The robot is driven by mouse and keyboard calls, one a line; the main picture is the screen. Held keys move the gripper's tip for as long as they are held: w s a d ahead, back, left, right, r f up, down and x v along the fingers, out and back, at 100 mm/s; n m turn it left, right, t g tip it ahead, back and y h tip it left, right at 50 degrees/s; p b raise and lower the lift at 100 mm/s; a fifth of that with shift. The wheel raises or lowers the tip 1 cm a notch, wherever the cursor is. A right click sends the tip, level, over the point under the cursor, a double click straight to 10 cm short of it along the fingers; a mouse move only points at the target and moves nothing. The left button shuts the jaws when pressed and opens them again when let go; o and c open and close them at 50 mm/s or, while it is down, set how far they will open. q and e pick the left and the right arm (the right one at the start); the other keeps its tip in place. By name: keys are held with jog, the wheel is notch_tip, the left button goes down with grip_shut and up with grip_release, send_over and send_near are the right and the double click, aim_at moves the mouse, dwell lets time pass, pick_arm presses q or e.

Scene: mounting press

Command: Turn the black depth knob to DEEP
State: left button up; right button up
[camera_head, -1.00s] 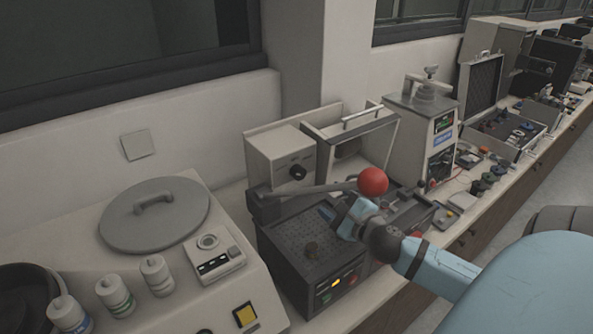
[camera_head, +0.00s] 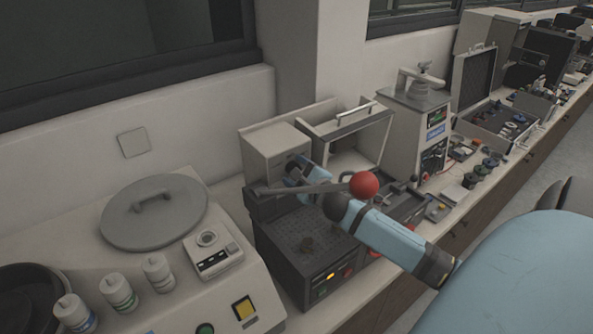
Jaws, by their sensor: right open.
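The black depth knob sits on the front of a beige box (camera_head: 264,155). The knob itself is now hidden, or cannot be told apart from the dark fingers in front of it. My right gripper (camera_head: 293,172) is right in front of the box's face where the knob is, with its fingers pointing at it. It is open. I cannot tell whether the fingers are around the knob or touching it. My left gripper is not in view.
A grey lever with a red ball (camera_head: 363,186) reaches across close to my right wrist. Below is a dark perforated machine top (camera_head: 300,235). An open-fronted housing with a handle (camera_head: 355,112) stands right of the box. A round-lidded beige machine (camera_head: 153,212) stands left.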

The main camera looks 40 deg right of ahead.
jog(key=shift+c, duration=0.5)
jog(key=c, duration=0.8)
jog(key=shift+c, duration=0.2)
